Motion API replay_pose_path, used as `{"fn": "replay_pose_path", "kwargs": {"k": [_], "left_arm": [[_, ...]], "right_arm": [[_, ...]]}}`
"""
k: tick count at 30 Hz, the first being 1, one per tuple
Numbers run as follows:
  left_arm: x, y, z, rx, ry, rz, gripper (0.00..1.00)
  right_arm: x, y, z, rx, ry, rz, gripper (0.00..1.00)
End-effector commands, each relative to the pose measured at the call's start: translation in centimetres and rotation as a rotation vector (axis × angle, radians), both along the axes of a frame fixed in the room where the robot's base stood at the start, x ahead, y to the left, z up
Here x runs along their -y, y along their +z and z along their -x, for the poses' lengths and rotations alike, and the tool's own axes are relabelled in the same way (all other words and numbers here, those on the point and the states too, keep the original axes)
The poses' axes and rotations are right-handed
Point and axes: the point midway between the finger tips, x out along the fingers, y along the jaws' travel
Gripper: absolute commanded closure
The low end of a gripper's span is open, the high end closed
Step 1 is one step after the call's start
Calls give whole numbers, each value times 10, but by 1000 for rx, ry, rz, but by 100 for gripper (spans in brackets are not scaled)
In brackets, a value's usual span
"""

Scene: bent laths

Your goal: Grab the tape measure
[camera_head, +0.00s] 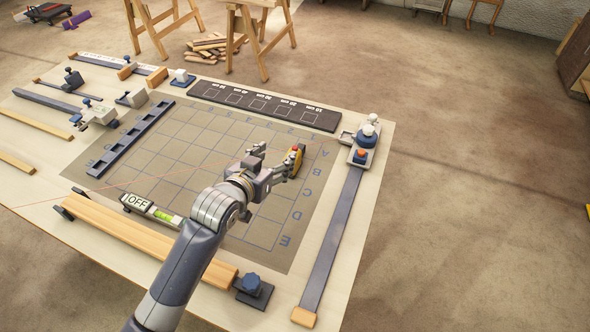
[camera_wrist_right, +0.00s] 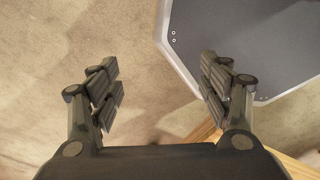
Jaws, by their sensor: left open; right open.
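The yellow tape measure (camera_head: 298,158), with a red spot on top, stands on the gridded mat (camera_head: 215,128) near its right side. My left gripper (camera_head: 274,161) is open just to the left of it. Its right finger overlaps the tape measure's near side in the head view, and I cannot tell whether they touch. Nothing shows between its fingers. My right gripper (camera_wrist_right: 160,92) is open and empty in the right wrist view, above bare floor. The tape measure does not show there.
A dark labelled strip (camera_head: 264,103) lies behind the mat. A level marked OFF (camera_head: 150,208) and a wooden lath (camera_head: 145,240) lie left of my left arm. Sawhorses (camera_head: 255,35) stand behind.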

Motion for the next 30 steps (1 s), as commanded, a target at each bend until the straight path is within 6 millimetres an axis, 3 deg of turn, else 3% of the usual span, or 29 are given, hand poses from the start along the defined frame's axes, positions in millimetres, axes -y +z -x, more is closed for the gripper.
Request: {"fn": "replay_pose_path", "kwargs": {"k": [1, 6, 9, 14, 24, 30], "left_arm": [[0, -32, 0, -1, 0, 0, 43], [0, -69, 0, 0, 0, 0, 43], [0, -81, 0, 0, 0, 0, 43], [1, -88, -2, 0, 0, 0, 43], [16, -102, -38, 0, 1, -2, 43], [21, -106, -48, 0, 0, -1, 43]], "right_arm": [[-2, -32, -1, 2, 0, -2, 29], [-2, -69, -11, 14, 1, -2, 29], [-1, -80, -15, 22, 2, -3, 29], [1, -86, -16, 24, 3, 0, 29], [7, -84, -12, 19, 3, 6, 29], [7, -84, -12, 18, 3, 8, 29]]}}
